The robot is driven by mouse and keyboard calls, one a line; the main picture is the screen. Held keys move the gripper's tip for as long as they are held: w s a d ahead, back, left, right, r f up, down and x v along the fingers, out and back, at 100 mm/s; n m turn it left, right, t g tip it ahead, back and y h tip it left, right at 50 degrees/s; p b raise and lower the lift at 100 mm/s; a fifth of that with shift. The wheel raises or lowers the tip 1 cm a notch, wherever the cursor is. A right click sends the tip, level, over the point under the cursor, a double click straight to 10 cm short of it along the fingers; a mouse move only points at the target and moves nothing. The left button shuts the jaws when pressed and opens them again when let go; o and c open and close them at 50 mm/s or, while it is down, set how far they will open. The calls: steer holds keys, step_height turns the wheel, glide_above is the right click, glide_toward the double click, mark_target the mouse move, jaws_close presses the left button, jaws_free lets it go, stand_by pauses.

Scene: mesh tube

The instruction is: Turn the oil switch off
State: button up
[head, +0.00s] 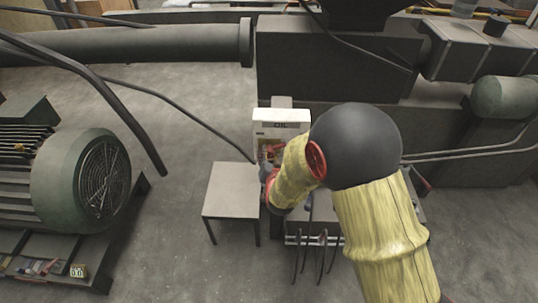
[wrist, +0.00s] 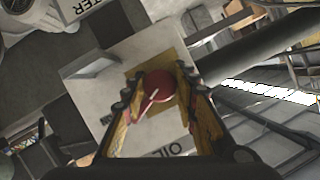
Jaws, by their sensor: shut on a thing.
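The oil switch is a round red knob (wrist: 157,86) with a pale pointer line, on a yellow plate (wrist: 130,66) of a white panel (wrist: 92,78). The panel carries the label OIL (wrist: 180,147), partly hidden by a finger in the wrist view. In the head view the white oil box (head: 281,117) stands beyond my arm, and the knob is mostly hidden. My gripper (wrist: 160,80) has its two fingers on either side of the knob and is shut on it. In the head view my gripper (head: 268,168) is at the box front, partly covered by my arm.
A small grey table (head: 232,190) stands left of the box. A large green motor (head: 85,180) is at the left, with a thick dark cable (head: 115,110) beside it. A long pipe (head: 130,45) and dark machinery (head: 335,70) run behind. Bare floor lies between motor and table.

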steer(key=shift+a+r+n+h+p, duration=0.1)
steer(key=shift+n+h+p, duration=0.7)
steer(key=shift+n, duration=0.2)
steer(key=n+h+p, duration=0.1)
steer(key=n+p, duration=0.1)
steer(key=p, duration=0.1)
steer(key=shift+h, duration=0.3)
steer(key=n+h+p, duration=0.2)
steer(key=n+p, duration=0.2)
steer(key=p, duration=0.1)
steer(key=shift+n+h, duration=0.3)
steer(key=shift+h, duration=0.1)
steer(key=o, duration=1.2)
steer(key=v, duration=1.1)
steer(key=shift+s+a, duration=0.15)
steer(key=shift+s, duration=0.3)
